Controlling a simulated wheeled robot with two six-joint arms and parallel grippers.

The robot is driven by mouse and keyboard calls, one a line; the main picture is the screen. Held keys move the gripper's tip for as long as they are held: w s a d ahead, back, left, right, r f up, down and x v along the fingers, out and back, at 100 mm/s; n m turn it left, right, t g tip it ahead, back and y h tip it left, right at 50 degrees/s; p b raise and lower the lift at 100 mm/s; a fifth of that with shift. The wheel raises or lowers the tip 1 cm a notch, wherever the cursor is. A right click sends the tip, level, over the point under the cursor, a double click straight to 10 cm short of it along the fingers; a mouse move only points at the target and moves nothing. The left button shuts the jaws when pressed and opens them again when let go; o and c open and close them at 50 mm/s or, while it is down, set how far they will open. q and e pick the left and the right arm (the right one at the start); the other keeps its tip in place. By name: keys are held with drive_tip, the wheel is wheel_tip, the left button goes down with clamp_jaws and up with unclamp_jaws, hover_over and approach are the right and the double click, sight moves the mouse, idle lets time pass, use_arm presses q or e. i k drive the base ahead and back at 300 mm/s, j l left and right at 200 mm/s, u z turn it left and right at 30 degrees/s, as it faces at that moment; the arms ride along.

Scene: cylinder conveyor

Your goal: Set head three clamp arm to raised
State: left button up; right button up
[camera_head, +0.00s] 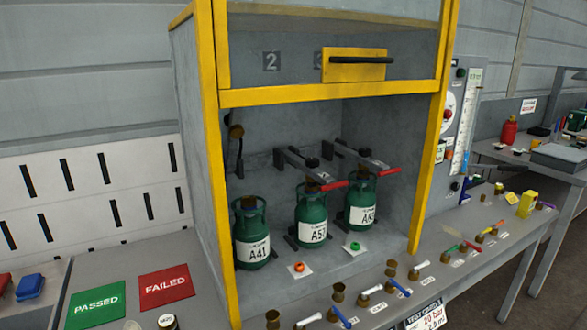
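Three clamp arms stand inside the yellow-framed test booth (229,200). The rightmost clamp arm (358,157), which I take as head three, lies lowered and roughly level over a green cylinder tagged A83 (361,203). Its red handle (389,171) points right. The middle clamp arm (302,167) is also lowered, over a green cylinder tagged A57 (311,217), with a red handle (334,186). The left clamp arm (238,155) looks upright behind a green cylinder tagged A41 (250,234). Neither of my grippers is in view.
The raised guard's yellow handle plate (353,66) partly covers the number 3, beside a number 2 (271,62). Brass fittings and levers line the front bench. Green PASSED (96,304) and red FAILED (167,286) mats lie left.

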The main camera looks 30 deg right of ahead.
sight(383, 170)
drive_tip(key=z, duration=1.55)
